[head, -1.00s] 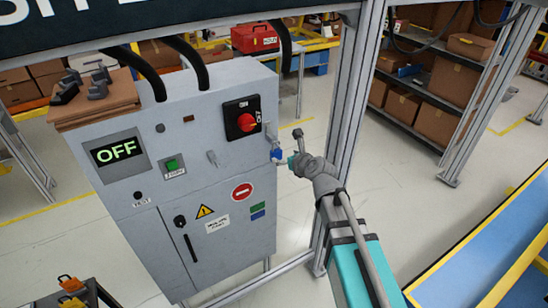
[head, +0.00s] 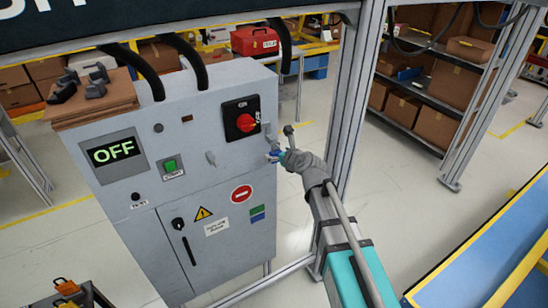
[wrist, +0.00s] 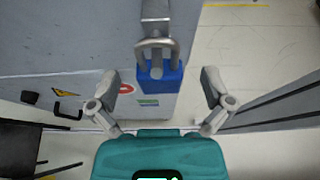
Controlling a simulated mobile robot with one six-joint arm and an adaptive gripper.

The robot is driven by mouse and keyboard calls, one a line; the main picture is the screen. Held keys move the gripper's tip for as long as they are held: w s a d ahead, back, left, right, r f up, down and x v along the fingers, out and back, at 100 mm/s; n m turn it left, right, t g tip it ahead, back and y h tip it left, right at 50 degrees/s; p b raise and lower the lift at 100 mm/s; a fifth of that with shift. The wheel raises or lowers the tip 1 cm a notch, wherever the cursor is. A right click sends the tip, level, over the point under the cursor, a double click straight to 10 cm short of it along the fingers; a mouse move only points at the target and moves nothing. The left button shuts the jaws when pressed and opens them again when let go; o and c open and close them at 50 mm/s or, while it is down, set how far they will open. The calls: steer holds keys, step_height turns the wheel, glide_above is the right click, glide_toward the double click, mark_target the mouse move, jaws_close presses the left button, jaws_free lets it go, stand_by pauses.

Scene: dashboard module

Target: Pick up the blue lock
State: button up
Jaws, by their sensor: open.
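The blue lock (wrist: 158,80) is a padlock with a grey shackle. It hangs from a metal bracket (wrist: 156,14) on the right side of the grey cabinet. In the wrist view it sits between and just beyond the two open fingers of my gripper (wrist: 160,92), with space on both sides. In the head view the lock (head: 273,156) is a small blue patch, partly hidden by my gripper (head: 282,155), which is beside the cabinet's right edge.
The grey cabinet (head: 215,190) bears an OFF display (head: 113,150) and a red rotary switch (head: 243,119). A blue conveyor (head: 490,270) lies at the lower right.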

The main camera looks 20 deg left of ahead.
steer(key=shift+w+a+f, duration=0.3)
steer(key=shift+w+a, duration=0.15)
steer(key=shift+a, duration=0.05)
steer(key=c, duration=1.3)
steer(key=shift+r, duration=0.15)
